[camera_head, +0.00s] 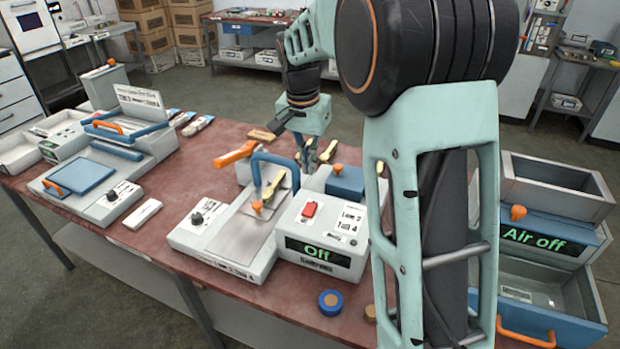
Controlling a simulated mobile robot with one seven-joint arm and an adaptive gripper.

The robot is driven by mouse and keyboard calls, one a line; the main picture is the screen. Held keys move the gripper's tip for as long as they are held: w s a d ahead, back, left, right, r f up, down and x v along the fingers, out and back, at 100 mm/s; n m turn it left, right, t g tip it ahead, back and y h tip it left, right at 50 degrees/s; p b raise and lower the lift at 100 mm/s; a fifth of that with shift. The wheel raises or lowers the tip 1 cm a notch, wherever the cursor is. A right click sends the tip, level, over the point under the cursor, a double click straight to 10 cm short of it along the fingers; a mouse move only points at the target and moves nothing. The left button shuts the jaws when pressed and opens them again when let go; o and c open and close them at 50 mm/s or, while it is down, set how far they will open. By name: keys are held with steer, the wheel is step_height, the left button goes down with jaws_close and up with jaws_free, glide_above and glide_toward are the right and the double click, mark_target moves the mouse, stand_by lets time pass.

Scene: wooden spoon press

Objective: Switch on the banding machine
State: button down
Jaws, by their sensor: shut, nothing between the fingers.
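A white machine (290,240) stands on the red-brown table, with a red switch (309,210) on top and a green display (318,254) reading "Off". The small label under the display is too blurred to read, so I cannot be sure this is the banding machine. My gripper (318,165) points down behind this machine, beyond the red switch and apart from it. Its fingers are shut and empty. A spoon-like yellow piece (273,186) lies on the sloped plate left of the switch. My arm hides part of the table to the right.
An orange handle (236,153) and a blue bar (273,158) stand left of my gripper. A white machine with a blue plate (88,176) is at left. A grey bin unit (552,188) reading "Air off" stands at right. A blue roll (330,302) lies near the table's front edge.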

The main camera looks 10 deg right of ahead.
mark_target(313, 206)
steer(key=f, duration=0.4)
steer(key=w+f+p, duration=0.1)
steer(key=f, duration=0.3)
steer(key=d+f, duration=0.1)
steer(key=f, duration=0.3)
steer(key=shift+w+f, duration=0.35)
steer(key=shift+w, duration=0.05)
steer(key=shift+d+p, duration=0.15)
steer(key=shift+p, duration=0.3)
